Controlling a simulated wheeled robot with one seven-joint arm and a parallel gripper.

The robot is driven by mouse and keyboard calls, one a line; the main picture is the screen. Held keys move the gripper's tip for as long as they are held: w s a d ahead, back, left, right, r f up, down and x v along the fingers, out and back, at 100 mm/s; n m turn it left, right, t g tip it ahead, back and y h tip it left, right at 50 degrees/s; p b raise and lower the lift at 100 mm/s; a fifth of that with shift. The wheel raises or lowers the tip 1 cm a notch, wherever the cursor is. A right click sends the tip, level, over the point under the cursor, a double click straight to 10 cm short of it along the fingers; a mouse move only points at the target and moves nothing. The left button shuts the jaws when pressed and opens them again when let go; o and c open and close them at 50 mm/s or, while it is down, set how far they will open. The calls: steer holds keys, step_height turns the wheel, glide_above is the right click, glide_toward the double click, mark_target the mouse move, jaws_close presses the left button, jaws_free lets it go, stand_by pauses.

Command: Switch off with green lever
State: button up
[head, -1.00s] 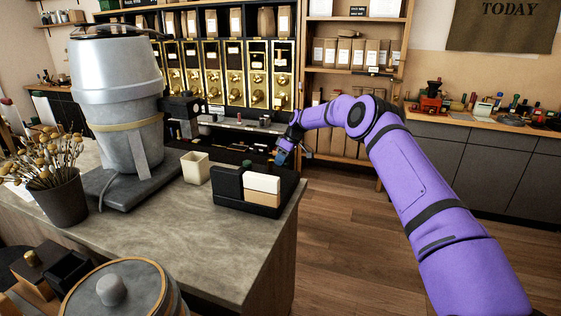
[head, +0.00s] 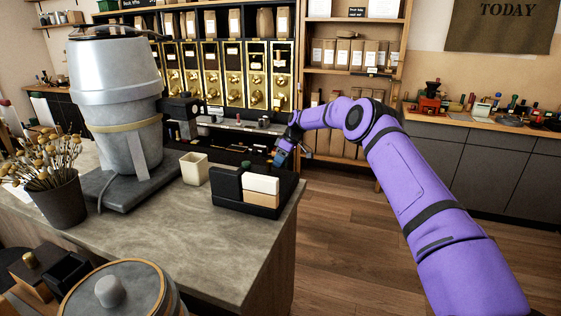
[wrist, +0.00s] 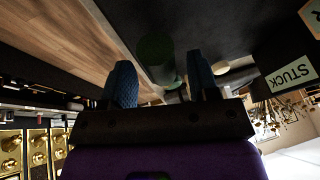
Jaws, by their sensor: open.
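A dark green cylindrical piece (wrist: 155,50), which looks like the green lever, shows in the wrist view just beyond the fingertips, between the two blue fingers. My gripper (wrist: 160,75) is open, with a gap between its fingers and nothing held. I cannot tell whether a finger touches the green piece. In the head view my gripper (head: 281,158) is small, at the far right end of the counter, behind the black box.
A grey counter (head: 215,240) carries a black box (head: 228,187) with card stacks, a cream cup (head: 194,168) and a large grey machine (head: 118,90). Gold-fronted bins (head: 233,75) stand behind. A sign reading STUCK (wrist: 288,75) shows upside down in the wrist view. Wooden floor is clear at right.

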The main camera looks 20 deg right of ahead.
steer(key=v, duration=1)
steer(key=shift+r, duration=0.35)
steer(key=shift+d, duration=0.2)
steer(key=s+a+r+m+h, duration=0.1)
steer(key=s+a+r, duration=0.2)
steer(key=s+r, duration=0.35)
steer(key=s+a+r+h, duration=0.1)
steer(key=s+a+r, duration=0.15)
steer(key=r, duration=0.65)
steer(key=s+a+r+m+t+h, duration=0.1)
steer(key=s+r+m, duration=0.1)
steer(key=s+r, duration=0.5)
steer(key=s+r+m+t+h, duration=0.1)
steer(key=s+r, duration=0.3)
steer(key=s, duration=0.7)
steer(key=s+d+r+m+t+h, duration=0.1)
steer(key=s+r+m, duration=0.15)
steer(key=s, duration=1.75)
steer(key=s+d+f+m, duration=0.1)
steer(key=s+f, duration=0.1)
steer(key=s, duration=0.3)
steer(key=s+d+f+m+t, duration=0.1)
steer(key=s+f, duration=0.2)
steer(key=s, duration=0.3)
steer(key=s+d+f+m, duration=0.1)
steer(key=s+f+m, duration=0.1)
steer(key=s, duration=0.4)
steer(key=shift+s+f, duration=0.2)
steer(key=shift+f, duration=0.3)
